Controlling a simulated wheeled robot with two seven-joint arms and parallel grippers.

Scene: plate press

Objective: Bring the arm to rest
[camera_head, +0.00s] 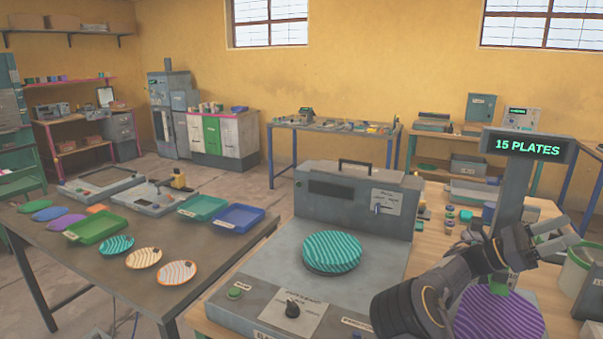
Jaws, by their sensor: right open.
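My right arm (420,303) reaches in from the bottom and bends over the right side of the press bench. My right gripper (566,235) is open, with its fingers pointing to the right, and I see nothing between them. It is in front of the base of the display post. A purple striped round plate (498,316) lies below it, partly hidden by my arm. A teal striped round plate (332,251) sits on the grey press machine (264,267), left of my arm. My left gripper is not in view.
A sign reading "15 PLATES" (527,146) stands on a post close behind my right gripper. A pale green bin (575,272) is close to its right. The left table (70,262) carries trays and several oval plates. Open floor lies behind that table.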

